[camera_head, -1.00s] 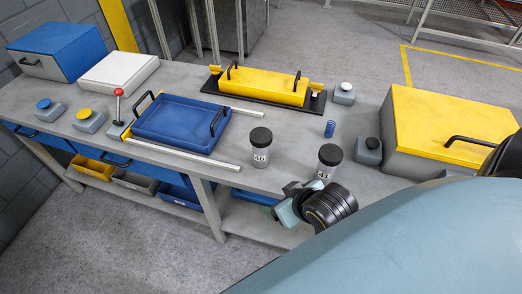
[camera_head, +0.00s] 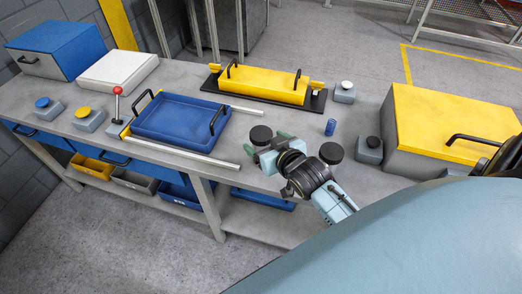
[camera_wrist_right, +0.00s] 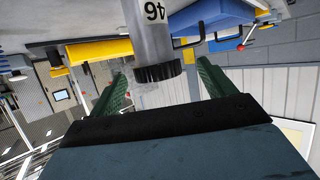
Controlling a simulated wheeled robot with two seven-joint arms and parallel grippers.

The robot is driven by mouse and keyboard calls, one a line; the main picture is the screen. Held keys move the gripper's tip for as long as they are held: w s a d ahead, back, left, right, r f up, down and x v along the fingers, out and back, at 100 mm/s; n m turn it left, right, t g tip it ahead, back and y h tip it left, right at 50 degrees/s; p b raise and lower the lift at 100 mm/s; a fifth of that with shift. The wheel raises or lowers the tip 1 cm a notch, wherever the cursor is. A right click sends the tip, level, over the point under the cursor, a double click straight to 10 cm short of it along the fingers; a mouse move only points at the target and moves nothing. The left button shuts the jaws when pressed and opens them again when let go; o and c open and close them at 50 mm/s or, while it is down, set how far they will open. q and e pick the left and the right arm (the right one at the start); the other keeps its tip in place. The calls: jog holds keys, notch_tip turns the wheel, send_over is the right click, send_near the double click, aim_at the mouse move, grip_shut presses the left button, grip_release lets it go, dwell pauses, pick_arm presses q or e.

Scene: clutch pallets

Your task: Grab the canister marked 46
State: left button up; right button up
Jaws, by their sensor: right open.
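A clear canister with a black lid (camera_head: 261,134) stands on the bench. In the right wrist view its grey body (camera_wrist_right: 150,38) shows upside down with the number 46 on it. My right gripper (camera_head: 266,143) is open, with one green finger on each side of this canister near its lid. I cannot tell whether either finger touches it. A second black-lidded canister (camera_head: 331,153) stands to the right, its body mostly hidden by my right wrist. My left gripper is not in view.
A blue tray (camera_head: 148,130) with black handles lies left of the canisters. A small blue spring (camera_head: 330,128) and a grey block with a black knob (camera_head: 369,150) stand to the right, beside a large yellow-lidded box (camera_head: 400,130). A yellow tray (camera_head: 262,88) is behind.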

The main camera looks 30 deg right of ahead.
aim_at(258, 133)
jog(key=shift+b+x, duration=0.3)
jog(key=shift+x, duration=2.7)
jog(key=shift+d+r, duration=0.15)
jog(key=shift+d, duration=0.05)
jog(key=c, duration=1.6)
jog(key=shift+r, duration=0.15)
